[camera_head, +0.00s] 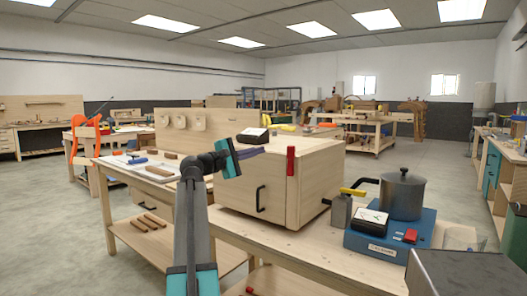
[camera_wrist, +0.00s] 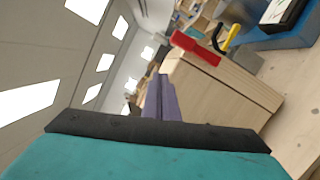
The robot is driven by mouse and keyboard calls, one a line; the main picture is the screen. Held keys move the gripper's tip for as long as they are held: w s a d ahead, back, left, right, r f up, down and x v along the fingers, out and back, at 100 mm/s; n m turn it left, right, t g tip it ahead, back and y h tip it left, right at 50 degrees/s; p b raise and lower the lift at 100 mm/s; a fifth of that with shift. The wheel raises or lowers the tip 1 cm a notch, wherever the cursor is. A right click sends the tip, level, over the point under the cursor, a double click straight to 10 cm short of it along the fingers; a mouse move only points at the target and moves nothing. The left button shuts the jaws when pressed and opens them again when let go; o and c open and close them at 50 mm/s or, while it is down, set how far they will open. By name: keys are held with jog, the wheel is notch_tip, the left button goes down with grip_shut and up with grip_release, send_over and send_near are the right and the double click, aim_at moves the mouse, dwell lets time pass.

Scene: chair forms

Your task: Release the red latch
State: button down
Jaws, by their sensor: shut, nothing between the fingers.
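The red latch (camera_head: 291,161) is an upright red strip at the top corner of a pale wooden box (camera_head: 235,180), which stands on a workbench. A black handle (camera_head: 261,198) is on the box's front face. My gripper (camera_head: 262,151) has purple fingers, shut with nothing between them. In the head view it is to the left of the latch, near the height of the box's top edge, apart from the latch. In the wrist view the latch (camera_wrist: 196,48) lies beyond and right of my fingertips (camera_wrist: 160,78), with the box (camera_wrist: 215,85) behind the fingers.
Right of the box are a grey can with a yellow lever (camera_head: 341,208) and a blue hotplate (camera_head: 390,236) with a pot (camera_head: 402,193). A black item (camera_head: 252,135) shows by the box's top. Left is a bench with tools (camera_head: 140,162). Floor at left is open.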

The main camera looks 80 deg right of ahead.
jog(key=v, duration=0.4)
jog(key=shift+w+r, duration=0.1)
jog(key=shift+r, duration=0.05)
dwell(0.4)
